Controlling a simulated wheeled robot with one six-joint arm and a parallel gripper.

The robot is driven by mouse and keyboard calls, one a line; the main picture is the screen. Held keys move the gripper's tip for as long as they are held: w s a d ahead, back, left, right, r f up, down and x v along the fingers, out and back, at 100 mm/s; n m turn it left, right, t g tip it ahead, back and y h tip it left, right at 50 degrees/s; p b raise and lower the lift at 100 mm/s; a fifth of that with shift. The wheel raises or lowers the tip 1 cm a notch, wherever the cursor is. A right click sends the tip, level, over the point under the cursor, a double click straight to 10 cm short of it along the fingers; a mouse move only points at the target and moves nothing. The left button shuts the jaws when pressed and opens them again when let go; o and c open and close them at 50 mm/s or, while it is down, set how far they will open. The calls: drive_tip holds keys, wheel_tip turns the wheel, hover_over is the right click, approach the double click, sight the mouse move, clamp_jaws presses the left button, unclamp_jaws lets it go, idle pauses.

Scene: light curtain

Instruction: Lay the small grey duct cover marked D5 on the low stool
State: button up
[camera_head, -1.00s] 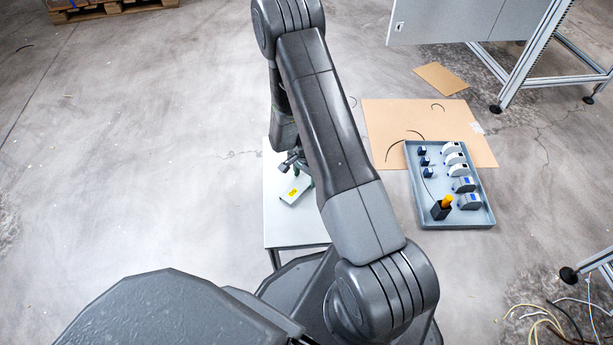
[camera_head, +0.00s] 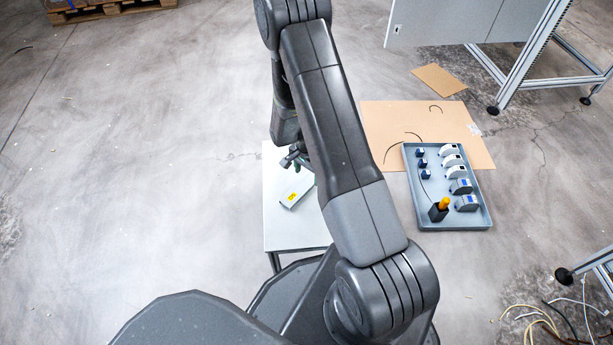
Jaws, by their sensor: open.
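The small grey duct cover (camera_head: 296,190) with a yellow label lies on the white top of the low stool (camera_head: 283,228). The marking on the label is too small to read. My gripper (camera_head: 297,160) is open just above the far end of the cover. Whether the fingers touch the cover cannot be told. My forearm hides the right part of the stool and some of the gripper.
A metal frame (camera_head: 533,55) stands at the upper right. Loose cables (camera_head: 540,318) lie lower right. The floor to the left is clear.

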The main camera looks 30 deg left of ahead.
sight(306, 183)
wheel_tip(306, 183, up, 8)
drive_tip(key=p, duration=0.2)
drive_tip(key=shift+a+f, duration=0.2)
drive_tip(key=shift+f, duration=0.05)
